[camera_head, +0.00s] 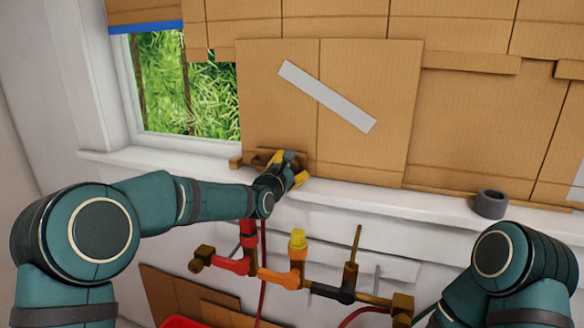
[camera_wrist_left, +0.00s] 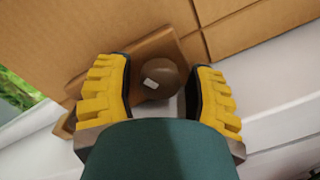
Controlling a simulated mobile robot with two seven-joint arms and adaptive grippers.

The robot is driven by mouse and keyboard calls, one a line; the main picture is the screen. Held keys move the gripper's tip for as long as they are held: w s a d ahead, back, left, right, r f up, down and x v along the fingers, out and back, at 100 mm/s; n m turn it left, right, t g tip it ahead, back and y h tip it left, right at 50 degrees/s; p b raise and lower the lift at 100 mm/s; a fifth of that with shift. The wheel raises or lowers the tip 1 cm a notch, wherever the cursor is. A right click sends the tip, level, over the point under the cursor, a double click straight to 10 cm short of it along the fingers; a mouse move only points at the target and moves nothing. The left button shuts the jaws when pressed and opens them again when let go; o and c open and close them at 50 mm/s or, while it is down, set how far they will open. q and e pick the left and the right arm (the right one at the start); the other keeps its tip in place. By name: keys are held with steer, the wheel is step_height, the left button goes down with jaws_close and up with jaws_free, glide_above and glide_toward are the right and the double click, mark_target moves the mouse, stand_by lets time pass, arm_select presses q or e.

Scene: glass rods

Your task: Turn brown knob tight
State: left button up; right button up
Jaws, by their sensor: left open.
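The brown knob (camera_wrist_left: 158,82) is round, with a small pale mark on its face. It sits on a brown plate (camera_wrist_left: 163,43) by the window sill. My left gripper (camera_head: 285,169) reaches to it from the front. In the left wrist view its two yellow ribbed fingers stand on either side of the knob, open. A gap shows on both sides, wider at the right, so the fingers look apart from it. In the head view the gripper partly hides the knob. My right arm shows at the lower right, but its gripper is out of view.
Cardboard panels (camera_head: 365,85) cover most of the window, with a grey strip (camera_head: 327,97) across one. A grey tape roll (camera_head: 490,204) stands on the white sill (camera_head: 385,202). Below the sill are coloured pipes with an orange fitting (camera_head: 279,278) and a yellow cap (camera_head: 298,238).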

arm_select(q)
steer(key=shift+w+d, duration=0.1)
steer(key=shift+w, duration=0.2)
steer(key=c, duration=0.9)
steer(key=shift+m, duration=0.7)
steer(key=o, duration=0.9)
steer(key=v, duration=1.2)
